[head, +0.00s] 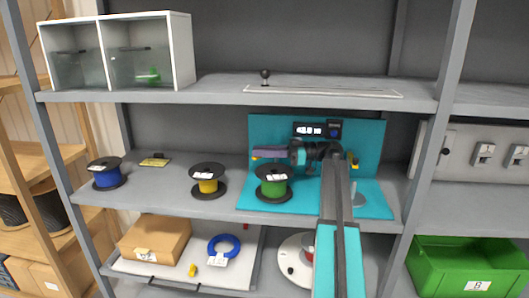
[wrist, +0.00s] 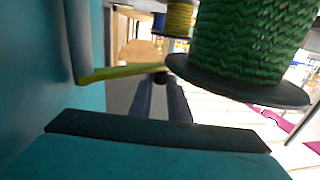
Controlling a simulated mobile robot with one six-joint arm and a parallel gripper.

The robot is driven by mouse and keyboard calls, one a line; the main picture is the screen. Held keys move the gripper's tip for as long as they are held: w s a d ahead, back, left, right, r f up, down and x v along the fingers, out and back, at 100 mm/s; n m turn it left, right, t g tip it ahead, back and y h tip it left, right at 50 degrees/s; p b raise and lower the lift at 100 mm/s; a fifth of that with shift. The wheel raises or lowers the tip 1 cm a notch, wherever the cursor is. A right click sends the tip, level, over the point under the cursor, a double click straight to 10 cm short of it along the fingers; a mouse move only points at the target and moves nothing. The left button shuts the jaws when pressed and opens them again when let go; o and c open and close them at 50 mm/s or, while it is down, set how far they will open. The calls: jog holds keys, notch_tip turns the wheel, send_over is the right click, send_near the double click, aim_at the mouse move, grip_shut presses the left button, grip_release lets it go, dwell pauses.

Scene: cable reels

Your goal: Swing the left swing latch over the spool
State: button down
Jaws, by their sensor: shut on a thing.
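The green spool (head: 272,186) with dark flanges stands upright at the left of the teal station; it is large at the right of the wrist view (wrist: 250,40). The left swing latch is a yellow bar (wrist: 120,72) running from a grey post by the teal panel to my fingertips. Its outer end, by a dark knob, lies beside the spool's flange and not across it. In the head view it is mostly hidden. My gripper (head: 258,153) points left above the spool, its fingers (wrist: 163,82) shut on the latch's end.
A yellow spool (head: 207,182) and a blue spool (head: 105,174) stand to the left on the same shelf. A second yellow latch (head: 353,161) is at the station's right. The upper shelf (head: 215,93) is above my arm; the grey upright (head: 440,110) is to the right.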

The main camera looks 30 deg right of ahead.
jog(key=shift+d+r, duration=0.1)
jog(key=shift+d, duration=0.05)
jog(key=c, duration=1.7)
grip_release()
jog(key=shift+w, duration=0.1)
jog(key=shift+o, duration=0.2)
